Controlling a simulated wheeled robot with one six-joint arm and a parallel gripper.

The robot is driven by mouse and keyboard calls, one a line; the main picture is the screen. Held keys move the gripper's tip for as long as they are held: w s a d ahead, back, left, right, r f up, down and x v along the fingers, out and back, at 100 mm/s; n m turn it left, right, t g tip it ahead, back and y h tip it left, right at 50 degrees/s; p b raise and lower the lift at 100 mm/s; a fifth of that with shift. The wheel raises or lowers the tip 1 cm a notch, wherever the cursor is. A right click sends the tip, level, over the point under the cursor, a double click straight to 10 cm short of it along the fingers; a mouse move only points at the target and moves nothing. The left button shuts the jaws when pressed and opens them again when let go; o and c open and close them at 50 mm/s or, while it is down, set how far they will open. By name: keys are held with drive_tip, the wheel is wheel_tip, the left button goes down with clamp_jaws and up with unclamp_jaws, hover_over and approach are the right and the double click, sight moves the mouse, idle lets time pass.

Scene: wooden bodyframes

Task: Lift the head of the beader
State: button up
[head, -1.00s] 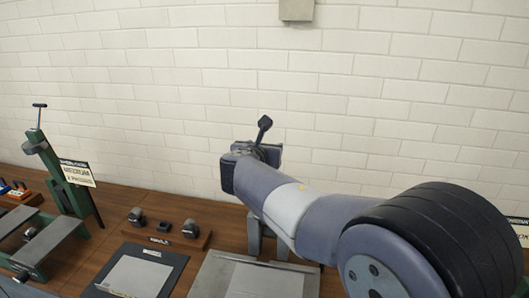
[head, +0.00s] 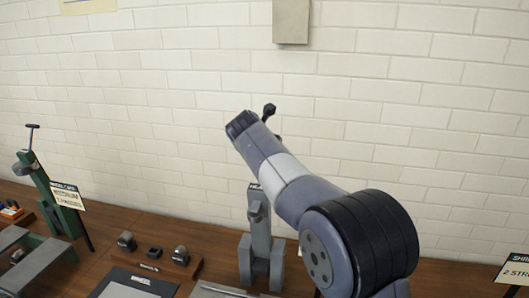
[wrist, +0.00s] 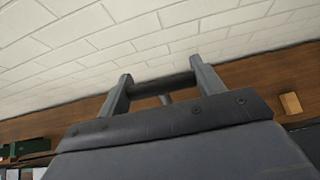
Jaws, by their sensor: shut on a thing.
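The grey upright stand of what looks like the beader (head: 258,235) rises from the bench behind my arm in the head view. A dark lever with a round knob (head: 268,110) sticks up beside the raised end of my arm. In the wrist view my gripper (wrist: 161,82) has its two grey fingers on either side of a dark round bar (wrist: 163,86) and is shut on it. A short grey post shows just below the bar. My arm hides the gripper and most of the beader's head in the head view.
A green-framed machine (head: 62,205) with a sign stands at the left. Small dark blocks (head: 154,252) sit on a wooden strip left of the stand. A white brick wall is behind the bench. A wooden block (wrist: 290,103) shows at the right in the wrist view.

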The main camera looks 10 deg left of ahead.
drive_tip(key=shift+w+f, duration=0.1)
drive_tip(key=shift+f, duration=0.1)
drive_tip(key=o, duration=1.4)
drive_tip(key=shift+w, duration=0.15)
drive_tip(key=shift+r, duration=0.1)
drive_tip(key=b+v, duration=0.2)
drive_tip(key=v, duration=0.9)
drive_tip(key=shift+w, duration=0.15)
